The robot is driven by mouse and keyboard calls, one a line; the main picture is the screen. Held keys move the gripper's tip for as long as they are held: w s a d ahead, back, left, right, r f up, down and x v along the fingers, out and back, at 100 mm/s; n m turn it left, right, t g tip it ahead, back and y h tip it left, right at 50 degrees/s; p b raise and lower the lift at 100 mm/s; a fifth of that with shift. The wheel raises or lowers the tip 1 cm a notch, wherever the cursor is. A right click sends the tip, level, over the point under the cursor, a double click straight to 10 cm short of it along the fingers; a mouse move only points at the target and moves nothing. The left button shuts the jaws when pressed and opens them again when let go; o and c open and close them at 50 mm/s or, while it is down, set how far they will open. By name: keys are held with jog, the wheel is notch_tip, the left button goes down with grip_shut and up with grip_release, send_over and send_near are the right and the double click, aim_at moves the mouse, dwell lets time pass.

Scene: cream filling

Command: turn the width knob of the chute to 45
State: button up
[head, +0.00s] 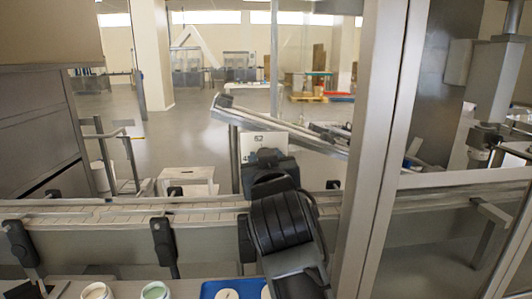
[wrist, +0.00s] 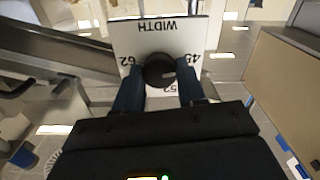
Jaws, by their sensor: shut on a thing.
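The width knob (wrist: 157,69) is round and black, on a white dial plate (wrist: 137,33) in the wrist view. The plate reads WIDTH, upside down in this view, with 62 at the left, 52 below and 45 at the right. A small pale mark on the knob lies toward its right side, seemingly between 52 and 45; its exact reading is unclear. My gripper (wrist: 159,86) is shut on the knob, one blue finger on each side. In the head view the white plate (head: 258,138) shows behind my dark wrist, which hides the knob.
A chute (head: 310,137) slopes behind the conveyor (head: 110,215). A metal post (head: 383,150) stands close to the right of my arm. In front are open jars (head: 154,291) and a blue tray (head: 208,288).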

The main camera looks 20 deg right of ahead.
jog(key=shift+f+n, duration=0.15)
jog(key=shift+n, duration=0.25)
jog(key=o, duration=1.1)
jog(key=shift+c, duration=0.2)
jog(key=v, duration=0.7)
jog(key=shift+s+b, duration=0.35)
jog(key=shift+a, duration=0.1)
